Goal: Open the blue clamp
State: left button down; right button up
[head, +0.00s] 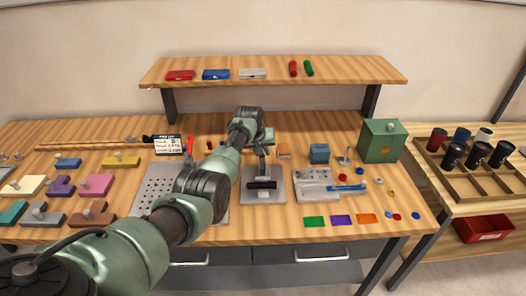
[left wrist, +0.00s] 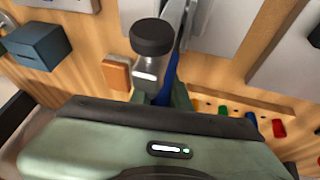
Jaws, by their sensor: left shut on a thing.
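The blue clamp shows in the left wrist view as a blue handle (left wrist: 172,78) running up the picture beside grey metal. A metal cylinder with a black cap (left wrist: 151,38) stands close to its left. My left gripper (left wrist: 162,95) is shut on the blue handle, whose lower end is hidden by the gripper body. In the head view my left gripper (head: 262,150) is over the back of a grey metal plate (head: 263,198) with a dark bar across it; the blue handle is mostly hidden there. My right gripper is in neither view.
An orange block (head: 284,151) and a blue box (head: 319,153) stand just right of the gripper. A metal fixture (head: 312,192) with a blue handle lies right of the plate. A perforated plate (head: 155,188) is at left. A shelf (head: 340,70) spans the back.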

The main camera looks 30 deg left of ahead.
pick_arm(q)
jog(key=shift+w+a+r, duration=0.2)
jog(key=shift+w+r, duration=0.05)
jog(key=shift+r, duration=0.15)
jog(key=c, duration=1.3)
grip_release()
jog(key=shift+c, duration=0.2)
jog(key=shift+f, duration=0.25)
jog(key=shift+s, duration=0.1)
jog(key=shift+s+d+r, duration=0.1)
jog(key=shift+s+r, duration=0.05)
jog(key=shift+r, duration=0.25)
jog(key=v, duration=0.6)
jog(key=shift+s+r+p, duration=0.2)
jog(key=shift+r+p, duration=0.1)
jog(key=shift+r, duration=0.05)
